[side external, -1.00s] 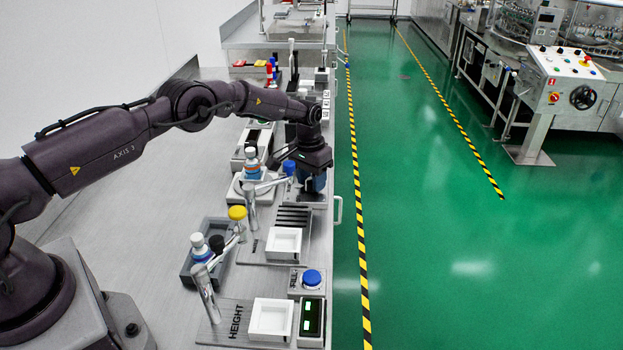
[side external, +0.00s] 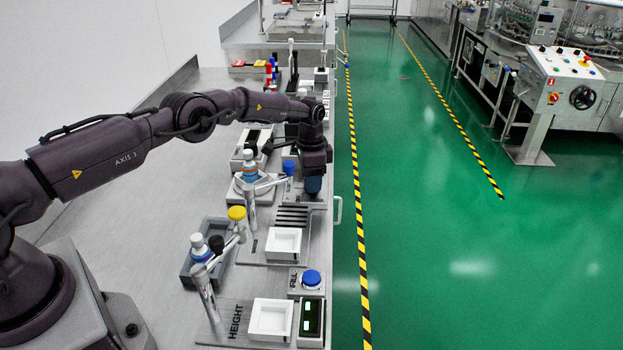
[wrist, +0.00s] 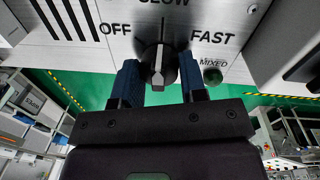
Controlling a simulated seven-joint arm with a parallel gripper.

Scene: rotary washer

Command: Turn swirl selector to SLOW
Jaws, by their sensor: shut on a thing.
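The swirl selector (wrist: 158,62) is a dark round knob with a pale-marked ridge, on a metal panel in the wrist view. OFF is printed to its left, SLOW above, partly cut off by the frame edge, and FAST to its right. The ridge runs roughly up and down, nearly in line with the SLOW tick. My gripper (wrist: 160,82) has its blue fingers on both sides of the ridge, shut on the knob. In the side external view my gripper (side external: 313,186) is low over the bench's right edge, and the selector is hidden there.
A green MIXED lamp (wrist: 212,76) sits right of the knob. A blue-capped post (side external: 289,168) and a bottle (side external: 250,168) stand close left of my gripper. White trays (side external: 284,242) are nearer the camera. The green floor beyond the bench edge is clear.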

